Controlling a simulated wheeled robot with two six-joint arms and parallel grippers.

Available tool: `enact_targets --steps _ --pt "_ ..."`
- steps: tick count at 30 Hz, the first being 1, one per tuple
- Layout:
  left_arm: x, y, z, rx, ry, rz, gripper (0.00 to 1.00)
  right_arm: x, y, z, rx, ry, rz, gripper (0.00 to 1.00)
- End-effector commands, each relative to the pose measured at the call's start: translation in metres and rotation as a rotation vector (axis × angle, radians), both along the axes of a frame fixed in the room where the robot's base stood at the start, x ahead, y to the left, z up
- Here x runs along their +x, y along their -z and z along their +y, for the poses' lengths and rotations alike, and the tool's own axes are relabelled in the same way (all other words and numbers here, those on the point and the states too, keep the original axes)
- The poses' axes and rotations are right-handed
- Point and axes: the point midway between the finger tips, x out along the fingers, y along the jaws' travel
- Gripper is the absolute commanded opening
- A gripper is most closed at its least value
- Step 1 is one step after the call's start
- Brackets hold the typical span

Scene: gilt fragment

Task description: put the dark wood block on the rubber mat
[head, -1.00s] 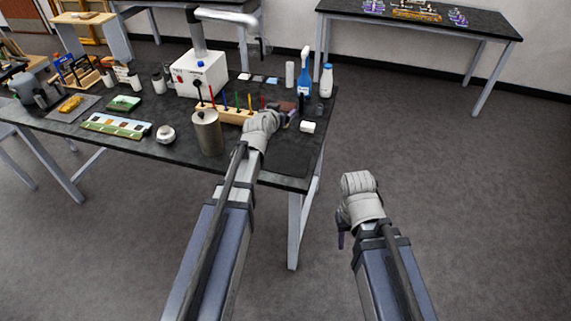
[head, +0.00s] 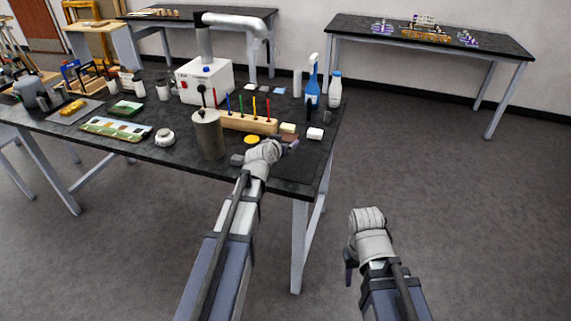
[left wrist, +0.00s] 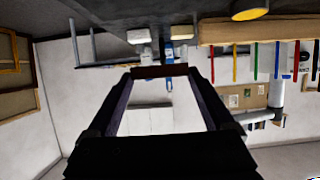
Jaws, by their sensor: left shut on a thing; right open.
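The dark wood block (head: 289,137) is held between the fingertips of my left gripper (head: 290,146), near the right end of the workbench. In the left wrist view the block (left wrist: 160,71) spans the gap between the two fingers. The rubber mat (head: 297,168) is a dark square, hard to tell from the dark bench top, near the front right corner. The gripper is above or just behind the mat; I cannot tell the exact height. My right gripper (head: 350,272) is open and empty, off the bench over the floor.
Behind the block are a pale yellow block (head: 288,128), a white block (head: 315,133) and a wooden rack with coloured pegs (head: 245,122). A metal cylinder (head: 208,135) and a yellow disc (head: 252,139) stand to the left. A blue spray bottle (head: 313,85) and a white bottle (head: 335,90) stand behind.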

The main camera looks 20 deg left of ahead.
Motion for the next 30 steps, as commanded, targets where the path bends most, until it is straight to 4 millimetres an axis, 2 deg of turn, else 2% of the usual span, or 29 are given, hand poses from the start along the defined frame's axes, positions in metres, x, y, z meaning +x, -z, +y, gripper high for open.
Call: enact_targets --steps 3,10,14,22,25,30 --pt "0.002 -0.002 0.008 -0.001 -0.001 0.0 0.32 0.0 -0.002 0.0 0.0 0.0 0.0 0.5" --pt "0.002 0.003 0.008 -0.001 0.001 -0.001 0.32 0.0 0.003 0.0 0.0 0.0 0.0 0.5" --pt "0.002 0.017 0.008 -0.001 0.001 -0.001 0.32 0.0 0.017 0.0 0.0 0.0 0.0 0.5" --pt "0.002 0.058 0.008 -0.001 0.0 -0.001 0.32 0.0 0.058 0.0 0.0 0.0 0.0 0.5" --pt "0.002 0.063 0.008 -0.001 0.0 -0.001 0.32 0.0 0.064 0.0 0.0 0.0 0.0 0.5" --pt "0.002 0.062 0.008 -0.001 0.0 -0.001 0.32 0.0 0.062 0.0 0.0 0.0 0.0 0.5"
